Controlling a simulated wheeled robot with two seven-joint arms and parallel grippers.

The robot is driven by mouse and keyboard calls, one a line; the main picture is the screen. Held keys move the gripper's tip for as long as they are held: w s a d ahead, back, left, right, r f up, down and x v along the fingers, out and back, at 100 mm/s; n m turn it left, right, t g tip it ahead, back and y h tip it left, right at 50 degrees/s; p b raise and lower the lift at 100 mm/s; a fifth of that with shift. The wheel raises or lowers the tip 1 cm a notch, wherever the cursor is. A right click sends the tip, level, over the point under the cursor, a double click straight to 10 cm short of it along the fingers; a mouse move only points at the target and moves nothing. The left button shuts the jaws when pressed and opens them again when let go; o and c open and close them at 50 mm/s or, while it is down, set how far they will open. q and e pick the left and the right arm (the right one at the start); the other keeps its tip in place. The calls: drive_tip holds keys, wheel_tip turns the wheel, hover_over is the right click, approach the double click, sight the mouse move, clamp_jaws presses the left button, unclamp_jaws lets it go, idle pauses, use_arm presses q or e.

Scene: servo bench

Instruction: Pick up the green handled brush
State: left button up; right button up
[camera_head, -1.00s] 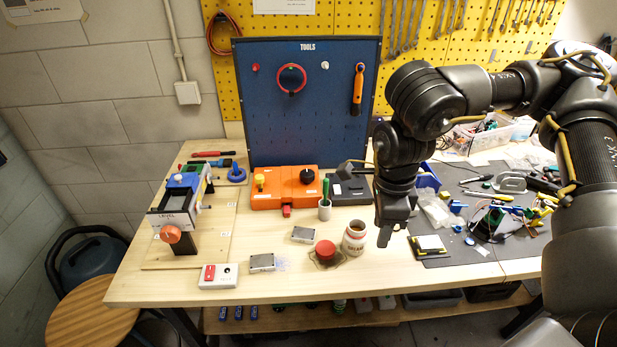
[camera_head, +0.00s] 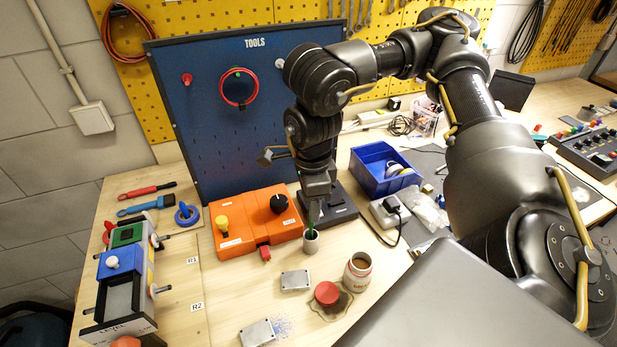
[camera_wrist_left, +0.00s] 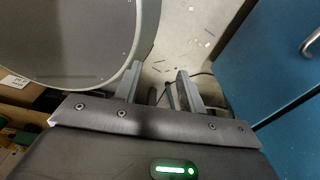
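The green handled brush (camera_head: 310,228) stands in a small grey cup (camera_head: 311,244) in front of the orange box; only part of its green handle shows. My right gripper (camera_head: 315,212) points down right above the cup, at the top of the handle. Its fingers are small and close to the handle, and I cannot tell whether they are open or shut, or touching it. My left gripper (camera_wrist_left: 158,85) shows only in the left wrist view, with its two fingers apart and nothing between them.
An orange box (camera_head: 243,234) with knobs stands behind the cup. A metal block (camera_head: 295,280), a red-capped jar (camera_head: 327,293) and an open jar (camera_head: 358,268) stand in front. A blue bin (camera_head: 376,176) is to the right. The blue tool board (camera_head: 200,120) rises behind.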

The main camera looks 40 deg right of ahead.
sight(311, 228)
wheel_tip(311, 228, down, 2)
drive_tip(key=shift+w+f, duration=0.1)
drive_tip(key=shift+f, duration=0.7)
drive_tip(key=shift+f+p, duration=0.75)
drive_tip(key=shift+f, duration=1.6)
use_arm(q)
drive_tip(key=shift+w+r, duration=0.45)
drive_tip(key=shift+r, duration=0.35)
use_arm(e)
clamp_jaws()
